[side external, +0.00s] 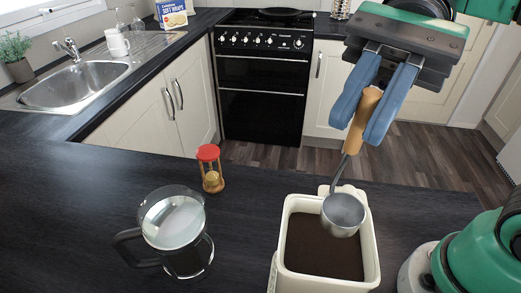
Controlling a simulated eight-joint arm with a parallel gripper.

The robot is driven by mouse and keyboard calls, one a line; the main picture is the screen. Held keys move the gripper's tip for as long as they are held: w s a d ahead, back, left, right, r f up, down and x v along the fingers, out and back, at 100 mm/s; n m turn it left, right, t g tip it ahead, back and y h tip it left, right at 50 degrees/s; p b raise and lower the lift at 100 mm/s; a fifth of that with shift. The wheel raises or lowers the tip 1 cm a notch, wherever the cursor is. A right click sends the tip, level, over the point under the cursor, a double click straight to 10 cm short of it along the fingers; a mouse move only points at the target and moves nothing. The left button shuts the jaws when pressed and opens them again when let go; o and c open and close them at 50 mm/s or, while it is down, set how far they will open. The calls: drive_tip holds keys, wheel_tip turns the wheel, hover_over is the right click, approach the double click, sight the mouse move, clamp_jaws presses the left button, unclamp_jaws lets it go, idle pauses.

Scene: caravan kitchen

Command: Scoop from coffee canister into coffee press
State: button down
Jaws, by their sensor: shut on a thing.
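My gripper (371,105) is shut on the orange-tan handle of a metal scoop (343,213). The scoop hangs down, and its round bowl is over the coffee canister at its right side. What the bowl holds cannot be made out. The canister (281,232) is cream-coloured, open and rectangular, with dark ground coffee (318,251) inside. A glass coffee press (185,252) with a dark handle stands upright on the counter to the left of the canister. It looks open at the top. Its contents are hard to tell through the glass.
The dark counter (75,230) is clear at left and between press and canister. A sink (78,84), plant (16,60), white mug (117,43) and black oven (262,85) lie farther back.

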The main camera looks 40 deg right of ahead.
sight(334, 211)
drive_tip(key=shift+f, duration=4.3)
drive_tip(key=shift+r, duration=4.75)
